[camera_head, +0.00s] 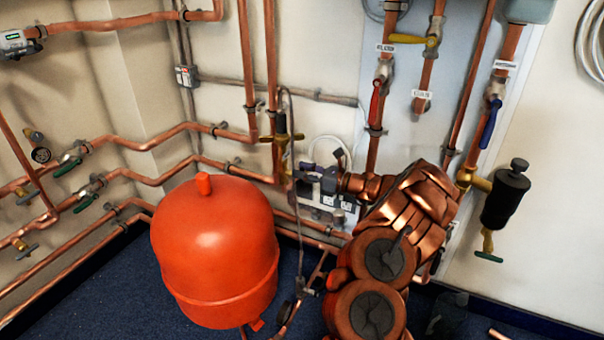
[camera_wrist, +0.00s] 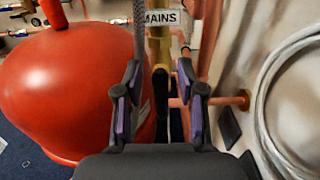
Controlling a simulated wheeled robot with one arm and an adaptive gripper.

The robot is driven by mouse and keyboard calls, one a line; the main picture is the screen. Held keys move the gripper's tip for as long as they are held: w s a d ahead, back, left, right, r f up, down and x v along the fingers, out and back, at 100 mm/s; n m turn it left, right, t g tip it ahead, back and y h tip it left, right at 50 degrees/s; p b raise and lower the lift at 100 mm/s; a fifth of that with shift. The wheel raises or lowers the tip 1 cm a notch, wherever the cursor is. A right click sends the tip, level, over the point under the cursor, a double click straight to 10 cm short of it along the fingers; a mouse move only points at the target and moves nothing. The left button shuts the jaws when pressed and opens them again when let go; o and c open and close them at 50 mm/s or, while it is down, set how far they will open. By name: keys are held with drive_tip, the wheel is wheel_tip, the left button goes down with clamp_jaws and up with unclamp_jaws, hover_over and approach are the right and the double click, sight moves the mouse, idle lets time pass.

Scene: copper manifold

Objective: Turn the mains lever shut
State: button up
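The MAINS label (camera_wrist: 160,18) shows at the top of the wrist view, on an upright brass-coloured pipe or valve body (camera_wrist: 160,48). Below it a dark, upright, narrow piece (camera_wrist: 160,90), which looks like the mains lever seen end-on, stands between my fingers. My gripper (camera_wrist: 161,105) is open, with one purple-padded finger on each side of this piece and gaps on both sides. In the head view my gripper (camera_head: 312,170) is just right of the brass valve (camera_head: 282,138) on the upright pipe. The lever is not clear there, and contact cannot be told.
A large red tank (camera_head: 215,250) stands close left of my gripper. Copper pipes run along the walls behind. Red (camera_head: 376,102), yellow (camera_head: 407,39) and blue (camera_head: 490,122) levers are on the right wall. A coiled hose (camera_wrist: 290,95) hangs right.

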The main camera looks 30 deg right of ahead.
drive_tip(key=shift+w+a, duration=0.15)
drive_tip(key=shift+w, duration=0.1)
clamp_jaws()
idle(0.3)
